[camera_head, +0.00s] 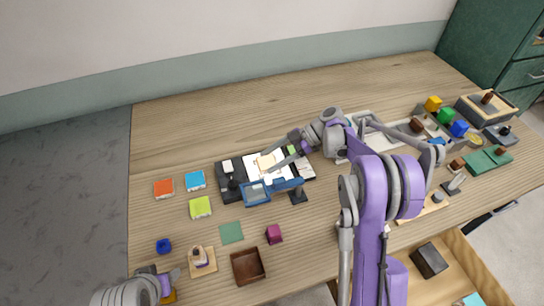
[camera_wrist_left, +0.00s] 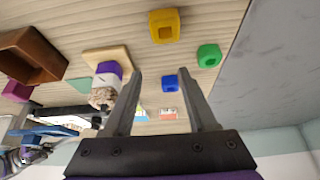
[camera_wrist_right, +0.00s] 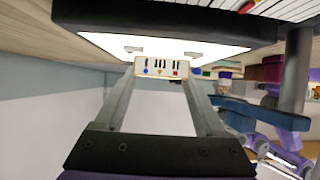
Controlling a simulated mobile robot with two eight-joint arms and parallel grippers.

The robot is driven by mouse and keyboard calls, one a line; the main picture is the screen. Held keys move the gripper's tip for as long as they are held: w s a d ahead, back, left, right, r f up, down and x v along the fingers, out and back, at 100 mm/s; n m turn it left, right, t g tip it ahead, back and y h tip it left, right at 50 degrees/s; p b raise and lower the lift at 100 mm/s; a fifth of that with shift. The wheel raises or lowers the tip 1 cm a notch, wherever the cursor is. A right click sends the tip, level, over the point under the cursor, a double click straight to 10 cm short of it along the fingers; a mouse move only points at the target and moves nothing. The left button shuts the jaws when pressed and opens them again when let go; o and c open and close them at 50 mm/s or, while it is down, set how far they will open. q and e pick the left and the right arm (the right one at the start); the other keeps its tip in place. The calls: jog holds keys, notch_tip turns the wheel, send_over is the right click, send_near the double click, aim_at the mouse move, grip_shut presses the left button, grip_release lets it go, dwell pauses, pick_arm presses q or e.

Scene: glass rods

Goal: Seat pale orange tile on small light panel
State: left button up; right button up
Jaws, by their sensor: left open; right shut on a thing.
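The pale orange tile (camera_head: 265,163) is between the fingertips of my right gripper (camera_head: 276,160), at the light panel. In the right wrist view the tile (camera_wrist_right: 162,67) shows small dark and coloured marks, with both fingers closed on its sides. The small light panel (camera_head: 282,175) is a bright white area in a dark frame. It glows behind the tile in the right wrist view (camera_wrist_right: 215,49). I cannot tell whether tile and panel touch. My left gripper (camera_wrist_left: 160,72) is open and empty, at the table's front left in the head view (camera_head: 172,280).
A blue-framed magnifier (camera_head: 256,193) on a stand is just in front of the panel. Orange (camera_head: 163,189), blue (camera_head: 195,181) and lime (camera_head: 200,208) tiles lie to the left. A brown box (camera_head: 248,281) and a stacked tower (camera_head: 200,257) are in front. The back left tabletop is clear.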

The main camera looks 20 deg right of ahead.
jog(key=shift+f, duration=0.2)
jog(key=o, duration=1.5)
notch_tip(320, 180, up, 10)
jog(key=shift+s, duration=0.1)
